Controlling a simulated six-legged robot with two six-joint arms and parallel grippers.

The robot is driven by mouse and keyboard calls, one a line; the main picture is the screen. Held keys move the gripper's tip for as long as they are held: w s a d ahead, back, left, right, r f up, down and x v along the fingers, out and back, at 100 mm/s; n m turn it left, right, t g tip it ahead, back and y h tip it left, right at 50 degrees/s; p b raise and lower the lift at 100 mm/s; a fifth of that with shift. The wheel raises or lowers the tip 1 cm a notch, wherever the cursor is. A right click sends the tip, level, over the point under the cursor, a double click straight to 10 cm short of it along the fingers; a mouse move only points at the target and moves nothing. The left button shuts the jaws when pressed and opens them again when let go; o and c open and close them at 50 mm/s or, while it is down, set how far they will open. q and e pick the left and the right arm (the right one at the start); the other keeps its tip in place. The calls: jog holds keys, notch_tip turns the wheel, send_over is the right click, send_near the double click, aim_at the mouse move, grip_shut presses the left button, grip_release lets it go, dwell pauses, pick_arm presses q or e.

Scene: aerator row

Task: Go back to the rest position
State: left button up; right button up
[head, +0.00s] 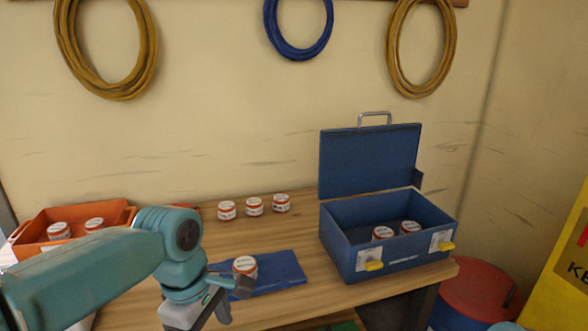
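My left arm comes in from the left, and its gripper (205,313) hangs in the lower middle, in front of the table's near edge. The gripper's tips run near the bottom of the picture, so I cannot tell whether it is open or shut. A small white jar with a red band (245,266) stands on a blue mat (283,272), just behind and right of my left wrist, which covers part of the mat. My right gripper is not in view.
An open blue toolbox (345,262) with jars inside stands right on the wooden table (330,298). An orange bin (40,250) holding jars is at left, partly behind my arm. Three jars (254,206) stand in a row at the back. A red drum (478,292) stands right.

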pick_arm(q)
jog(key=s+a+f+n+g, duration=0.1)
jog(key=a+f+g, duration=0.1)
jog(key=f, duration=0.4)
jog(key=s+a+f+g, duration=0.1)
jog(key=s+f+g, duration=0.1)
jog(key=f, duration=0.5)
jog(key=s+d+f+m+h, duration=0.2)
jog(key=s+d+f+m, duration=0.15)
jog(key=s+f, duration=0.7)
jog(key=s+d+f+m+h, duration=0.15)
jog(key=s+f+m, duration=0.45)
jog(key=f, duration=0.8)
jog(key=w+m+t, duration=0.2)
jog(key=t, duration=0.1)
jog(key=w+m+t+y, duration=0.1)
jog(key=w+m, duration=0.1)
jog(key=shift+f+t, duration=0.3)
jog(key=shift+t, duration=0.1)
